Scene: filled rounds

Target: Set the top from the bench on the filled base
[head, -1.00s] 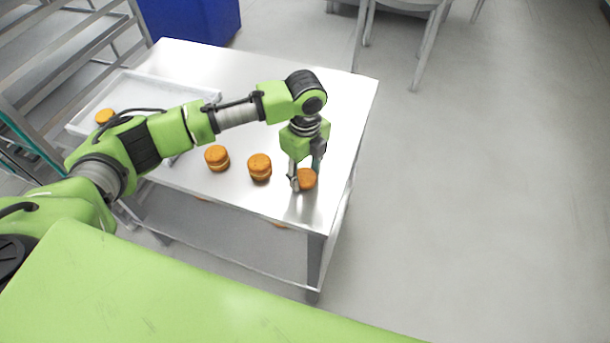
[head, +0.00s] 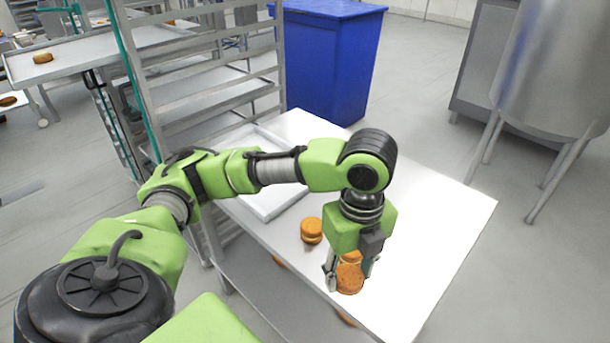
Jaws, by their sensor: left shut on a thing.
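My left gripper (head: 350,283) points down over the front part of the steel bench (head: 430,230). It is shut on an orange-brown top (head: 350,279), a round piece showing between the fingers. Another orange round (head: 351,256) shows just behind it, partly hidden by the gripper. I cannot tell how far the held top is above the bench. A round with two layers (head: 311,230) stands on the bench left of the gripper. I cannot make out which piece is the filled base; my left arm hides part of the tray. My right gripper is not in view.
A pale tray (head: 268,208) lies on the bench's left side, under my arm. A steel rack (head: 215,90) stands behind it, with a blue bin (head: 325,60) at the back. The bench's right side is clear.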

